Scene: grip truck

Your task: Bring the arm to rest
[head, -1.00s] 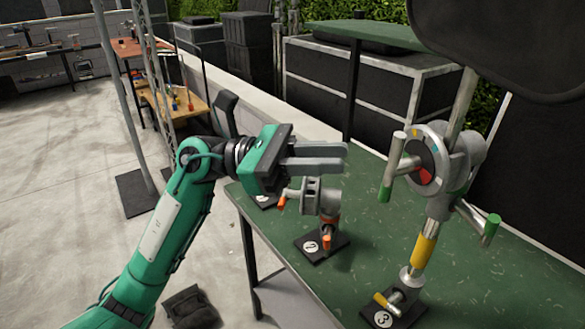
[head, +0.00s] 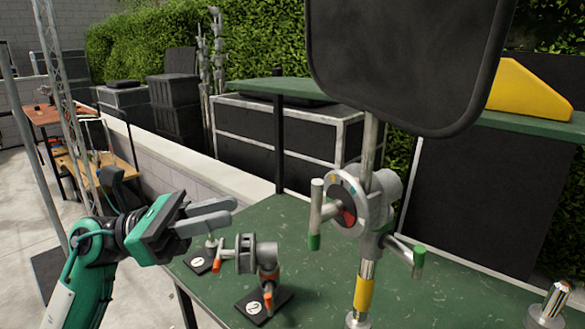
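My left arm comes in from the lower left. Its green and black gripper (head: 222,211) points right, above the left end of the green table (head: 310,285). My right gripper is not in view.
A tall grip head with green-tipped handles (head: 350,200) stands on the table, holding a large black panel (head: 405,60). A metal spigot (head: 552,303) is at lower right. Black cases (head: 275,135) and a hedge are behind. Left of the table is open floor.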

